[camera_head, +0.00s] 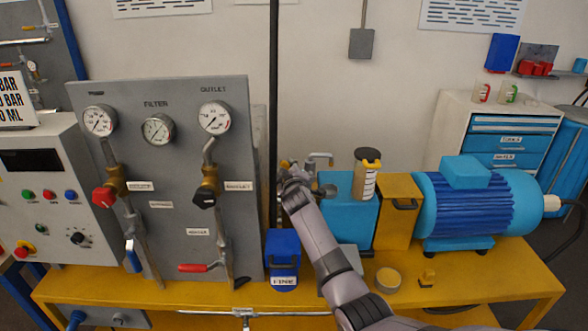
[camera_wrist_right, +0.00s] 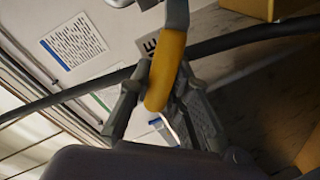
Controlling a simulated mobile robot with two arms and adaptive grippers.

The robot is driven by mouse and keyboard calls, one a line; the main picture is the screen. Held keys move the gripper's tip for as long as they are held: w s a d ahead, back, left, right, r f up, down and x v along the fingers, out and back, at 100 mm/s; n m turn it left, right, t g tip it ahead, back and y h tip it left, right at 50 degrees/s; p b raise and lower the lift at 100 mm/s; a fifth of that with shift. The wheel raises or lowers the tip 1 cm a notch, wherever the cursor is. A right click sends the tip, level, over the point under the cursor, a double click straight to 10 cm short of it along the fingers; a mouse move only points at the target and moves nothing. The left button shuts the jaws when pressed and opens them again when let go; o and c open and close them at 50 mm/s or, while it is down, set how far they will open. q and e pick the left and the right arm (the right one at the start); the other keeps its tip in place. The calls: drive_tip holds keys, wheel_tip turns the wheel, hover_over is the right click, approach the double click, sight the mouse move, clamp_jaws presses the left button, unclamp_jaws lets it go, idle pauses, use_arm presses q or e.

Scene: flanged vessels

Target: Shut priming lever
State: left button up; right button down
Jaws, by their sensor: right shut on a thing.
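A yellow lever handle on a grey metal stem, which I take for the priming lever (camera_wrist_right: 166,70), shows in the right wrist view. My right gripper (camera_wrist_right: 160,108) has its two grey fingers on either side of this handle and is shut on it. In the head view my right gripper (camera_head: 291,181) is at the left side of the blue pump block (camera_head: 345,212), beside the metal fittings. There the gripper and arm largely hide the lever, and I cannot tell its angle. My left gripper is not in view.
A grey gauge panel (camera_head: 165,270) with valves stands left of the gripper. A dark vertical pole (camera_head: 273,100) is close by. A blue box (camera_head: 282,250) stands below. The blue motor (camera_head: 485,205) is at right on the yellow bench (camera_head: 500,291).

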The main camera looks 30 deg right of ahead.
drive_tip(key=shift+w+a+f+n+b, duration=0.1)
drive_tip(key=shift+a+f+n+b, duration=0.15)
drive_tip(key=shift+f+n, duration=0.2)
drive_tip(key=shift+w+a+f+n+b, duration=0.1)
drive_tip(key=shift+f+n+b, duration=0.15)
drive_tip(key=shift+f+n, duration=0.15)
drive_tip(key=shift+w+a+f+n+g+h+b, duration=0.15)
drive_tip(key=shift+f+n+g+h+b, duration=0.2)
drive_tip(key=shift+f+n, duration=0.35)
drive_tip(key=shift+a+f+n+g+h+b, duration=0.1)
drive_tip(key=shift+f+n+h+b, duration=0.1)
drive_tip(key=shift+f+n+b, duration=0.5)
drive_tip(key=shift+w+a+f+n+g+h+b, duration=0.2)
drive_tip(key=shift+f+n, duration=0.25)
drive_tip(key=shift+n, duration=0.4)
drive_tip(key=shift+s+d+f, duration=0.1)
drive_tip(key=shift+s, duration=0.05)
drive_tip(key=c, duration=1.5)
unclamp_jaws()
drive_tip(key=shift+o, duration=0.2)
